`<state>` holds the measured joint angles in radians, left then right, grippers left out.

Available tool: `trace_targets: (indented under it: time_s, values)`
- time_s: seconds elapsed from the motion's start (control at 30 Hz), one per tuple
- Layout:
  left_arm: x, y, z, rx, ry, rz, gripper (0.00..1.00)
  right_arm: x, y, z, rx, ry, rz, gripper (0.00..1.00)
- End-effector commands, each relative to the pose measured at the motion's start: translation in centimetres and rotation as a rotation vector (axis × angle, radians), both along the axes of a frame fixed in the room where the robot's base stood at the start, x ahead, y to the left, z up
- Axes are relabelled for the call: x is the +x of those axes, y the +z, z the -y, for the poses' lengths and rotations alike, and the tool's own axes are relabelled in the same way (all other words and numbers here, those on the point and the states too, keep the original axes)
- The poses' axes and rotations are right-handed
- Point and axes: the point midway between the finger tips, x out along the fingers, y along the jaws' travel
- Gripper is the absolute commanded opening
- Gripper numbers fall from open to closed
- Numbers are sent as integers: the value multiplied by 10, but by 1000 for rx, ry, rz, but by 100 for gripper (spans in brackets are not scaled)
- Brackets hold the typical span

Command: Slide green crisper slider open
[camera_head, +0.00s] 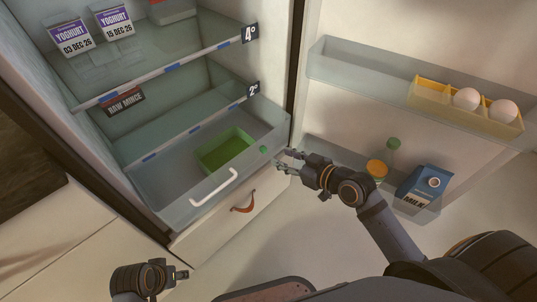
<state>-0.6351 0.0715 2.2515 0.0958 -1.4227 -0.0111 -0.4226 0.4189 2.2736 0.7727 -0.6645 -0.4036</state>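The green slider (264,149) is a small round knob at the right end of the clear crisper drawer's front (180,208). My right gripper (284,160) is open and empty, its fingertips pointing left just right of the slider. A small gap seems to lie between them; contact cannot be made out for certain. My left gripper (184,274) is low at the bottom left, away from the fridge. Its fingers are too small to read.
The crisper has a white handle (214,188) and a green bin (226,150) inside. A drawer with a leather pull (243,204) is below.

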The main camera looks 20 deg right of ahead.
Motion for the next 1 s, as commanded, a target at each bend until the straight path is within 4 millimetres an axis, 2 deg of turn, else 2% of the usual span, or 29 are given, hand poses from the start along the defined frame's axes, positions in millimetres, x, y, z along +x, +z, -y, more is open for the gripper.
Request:
trace_targets:
  time_s: [0.03, 0.1, 0.4, 0.77, 1.0]
  values:
    - [0, -10, 1, -6, 0, 13, 40, 8, -7, -3, 7, -9, 3, 40]
    - [2, -16, 4, -16, 1, 38, 40, 18, -11, -9, 8, -7, 1, 40]
    - [6, -29, 9, -42, 2, 110, 40, 54, -28, -30, 1, -3, -2, 40]
    - [7, -29, 10, -46, 3, 122, 40, 60, -30, -34, -2, -2, -2, 40]
    - [7, -30, 10, -45, 3, 120, 40, 60, -30, -34, -1, -2, -3, 10]
